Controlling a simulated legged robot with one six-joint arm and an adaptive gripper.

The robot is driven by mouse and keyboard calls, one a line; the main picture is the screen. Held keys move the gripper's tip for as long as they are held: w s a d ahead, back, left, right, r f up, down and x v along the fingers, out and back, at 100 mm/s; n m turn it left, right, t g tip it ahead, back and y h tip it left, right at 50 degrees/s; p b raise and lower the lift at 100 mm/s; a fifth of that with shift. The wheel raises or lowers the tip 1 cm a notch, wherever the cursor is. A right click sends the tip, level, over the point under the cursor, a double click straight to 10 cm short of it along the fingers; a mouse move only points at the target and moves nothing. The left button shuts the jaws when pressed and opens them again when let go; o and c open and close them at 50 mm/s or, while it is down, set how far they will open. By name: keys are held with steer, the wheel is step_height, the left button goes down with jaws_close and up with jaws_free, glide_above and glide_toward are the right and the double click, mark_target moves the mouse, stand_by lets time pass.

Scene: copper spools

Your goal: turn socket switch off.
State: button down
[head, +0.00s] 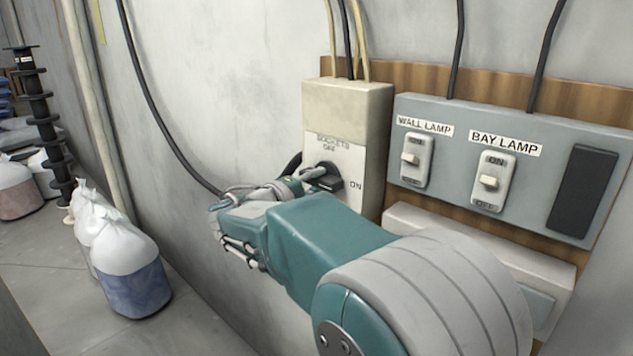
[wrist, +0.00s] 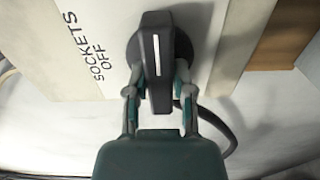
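The socket switch is a black rotary knob (head: 326,179) on a cream box (head: 347,108) labelled SOCKETS, with OFF printed above the knob and ON to its right. In the wrist view the knob (wrist: 157,55) has a white pointer line, on the end lying toward the ON side. My gripper (head: 303,184) reaches in from the left of the box in the head view. In the wrist view its two fingers (wrist: 158,80) lie along both sides of the knob handle, their tips seemingly pressed against it. In the head view the gripper hides part of the knob.
Right of the box, a grey panel (head: 462,131) carries the WALL LAMP switch (head: 416,160) and BAY LAMP switch (head: 492,181). A pale box (head: 470,240) sits below it, partly behind my arm. Black cables run along the wall. Bags (head: 130,268) stand on the floor at left.

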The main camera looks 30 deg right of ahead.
steer(key=shift+f, duration=0.15)
steer(key=n, duration=0.4)
steer(key=shift+n, duration=0.4)
steer(key=n, duration=0.9)
steer(key=shift+n, duration=2.1)
steer(key=shift+c, duration=2.4)
jaws_free()
